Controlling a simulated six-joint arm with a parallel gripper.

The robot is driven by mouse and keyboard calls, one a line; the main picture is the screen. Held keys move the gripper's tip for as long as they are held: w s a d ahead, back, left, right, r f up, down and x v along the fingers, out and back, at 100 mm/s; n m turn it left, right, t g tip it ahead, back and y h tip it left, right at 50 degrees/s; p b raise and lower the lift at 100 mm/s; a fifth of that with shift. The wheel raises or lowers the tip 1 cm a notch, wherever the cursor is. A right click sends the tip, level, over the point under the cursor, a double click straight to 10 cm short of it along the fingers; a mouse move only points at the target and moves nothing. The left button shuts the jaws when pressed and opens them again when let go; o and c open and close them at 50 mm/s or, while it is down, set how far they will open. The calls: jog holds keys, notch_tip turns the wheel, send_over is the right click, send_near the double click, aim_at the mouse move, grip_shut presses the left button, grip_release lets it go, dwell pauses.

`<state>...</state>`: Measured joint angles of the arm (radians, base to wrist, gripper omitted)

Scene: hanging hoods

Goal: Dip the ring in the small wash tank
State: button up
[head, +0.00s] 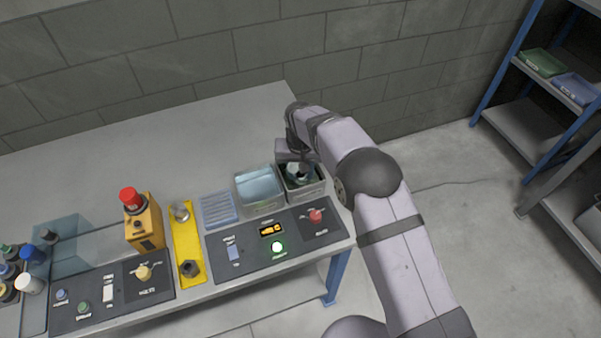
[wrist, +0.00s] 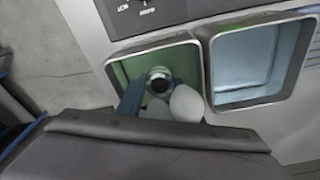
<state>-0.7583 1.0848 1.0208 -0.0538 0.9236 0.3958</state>
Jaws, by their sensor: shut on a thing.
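My gripper (head: 297,163) points down at the mouth of the right-hand open tank (head: 316,190), at the right end of the bench. In the wrist view this tank (wrist: 112,72) has a metal rim and a green inside. A round metal ring-like piece (wrist: 159,80) with a dark middle shows inside its outline, just beyond pale rounded shapes. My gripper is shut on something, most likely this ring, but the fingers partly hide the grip. I cannot tell whether the ring touches liquid or the tank floor.
A tank with light blue contents (head: 259,190) stands directly left, also in the wrist view (wrist: 250,65). Left of it are a blue ribbed tray (head: 218,209), a yellow strip (head: 187,240) with metal parts, and a yellow box with a red top (head: 143,223). Control panels line the front.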

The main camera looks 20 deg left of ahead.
jog(key=shift+f, duration=0.25)
dwell(2.7)
jog(key=shift+r, duration=0.1)
dwell(0.6)
notch_tip(320, 180, up, 8)
jog(key=p, duration=0.5)
jog(key=shift+r, duration=0.2)
dwell(0.4)
dwell(1.3)
